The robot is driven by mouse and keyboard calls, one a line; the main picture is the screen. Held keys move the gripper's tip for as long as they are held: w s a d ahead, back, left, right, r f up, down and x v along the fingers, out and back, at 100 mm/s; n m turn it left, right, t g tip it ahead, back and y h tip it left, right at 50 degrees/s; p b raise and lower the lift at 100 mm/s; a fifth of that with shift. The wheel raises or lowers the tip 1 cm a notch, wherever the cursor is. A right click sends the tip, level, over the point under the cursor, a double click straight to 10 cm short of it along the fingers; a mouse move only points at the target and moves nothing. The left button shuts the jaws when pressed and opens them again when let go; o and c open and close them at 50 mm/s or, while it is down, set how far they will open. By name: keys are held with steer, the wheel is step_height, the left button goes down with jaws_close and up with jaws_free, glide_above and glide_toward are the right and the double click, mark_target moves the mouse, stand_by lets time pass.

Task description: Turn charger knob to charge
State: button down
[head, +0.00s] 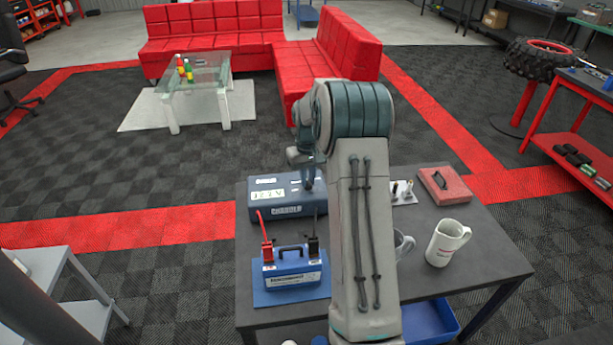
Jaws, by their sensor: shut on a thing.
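The charger (272,203) is a dark blue-grey box with white labels near the far left of the workbench. My gripper (308,180) comes down at the right part of the charger's top, seen small and partly behind my arm. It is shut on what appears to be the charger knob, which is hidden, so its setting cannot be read. The blue battery (292,272) with a black handle stands in front of the charger on a blue mat. A red clamp and a black clamp stand at its two posts.
A small plate with metal parts (402,193) lies behind the mugs. A blue bin (430,322) sits below the top.

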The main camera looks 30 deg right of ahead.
mark_target(308, 180)
steer(key=m, duration=0.6)
steer(key=shift+w+d+r, duration=0.1)
steer(key=shift+w+r, duration=0.1)
steer(key=shift+r, duration=0.1)
steer(key=shift+m, duration=0.4)
steer(key=c, duration=1.4)
jaws_free()
steer(key=shift+f, duration=0.1)
steer(key=shift+c, duration=0.2)
steer(key=shift+s, duration=0.1)
step_height(308, 180, up, 14)
steer(key=shift+b, duration=0.3)
steer(key=shift+f, duration=0.15)
